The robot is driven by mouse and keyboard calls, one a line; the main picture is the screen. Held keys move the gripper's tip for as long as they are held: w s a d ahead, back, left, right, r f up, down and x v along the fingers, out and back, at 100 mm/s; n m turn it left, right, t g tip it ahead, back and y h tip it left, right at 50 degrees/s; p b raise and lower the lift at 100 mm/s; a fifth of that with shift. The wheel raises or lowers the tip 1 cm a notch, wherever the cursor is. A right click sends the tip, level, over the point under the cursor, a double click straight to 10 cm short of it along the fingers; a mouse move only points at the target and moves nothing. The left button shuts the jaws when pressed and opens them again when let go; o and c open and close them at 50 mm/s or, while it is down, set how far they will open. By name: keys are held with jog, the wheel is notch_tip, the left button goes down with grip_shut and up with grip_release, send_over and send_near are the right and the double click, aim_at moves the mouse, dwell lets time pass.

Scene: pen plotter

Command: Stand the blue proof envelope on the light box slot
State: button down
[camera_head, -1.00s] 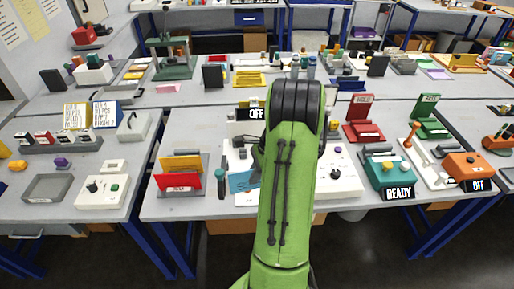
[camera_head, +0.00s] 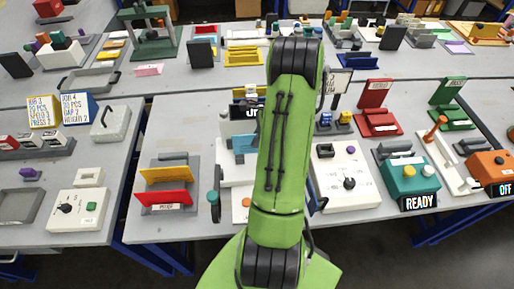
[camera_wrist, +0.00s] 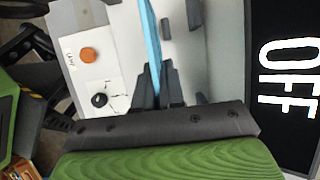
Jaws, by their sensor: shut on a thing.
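The light-blue proof envelope (camera_head: 243,143) shows just left of my arm in the head view. In the wrist view the envelope (camera_wrist: 151,38) is seen edge-on, running up from between the fingers of my gripper (camera_wrist: 158,88). The gripper is shut on it; in the head view my arm hides the gripper. The white light box (camera_head: 236,176) lies around and below the envelope, partly hidden by my arm. Dark upright pieces (camera_wrist: 194,16) stand close to the envelope's right side in the wrist view. I cannot tell whether the envelope is seated in a slot.
A black display (camera_wrist: 285,85) reading OFF stands right of the gripper in the wrist view. A white panel with an orange button (camera_wrist: 88,55) and black knob lies left. A rack with yellow and red envelopes (camera_head: 165,197) stands left, a white control box (camera_head: 340,180) right.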

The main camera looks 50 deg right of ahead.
aim_at(254, 152)
jog(key=shift+d+f, duration=0.1)
jog(key=shift+f, duration=1.9)
jog(key=shift+f+b, duration=0.1)
jog(key=shift+b, duration=0.2)
jog(key=c, duration=1.2)
grip_release()
jog(key=shift+c, duration=0.2)
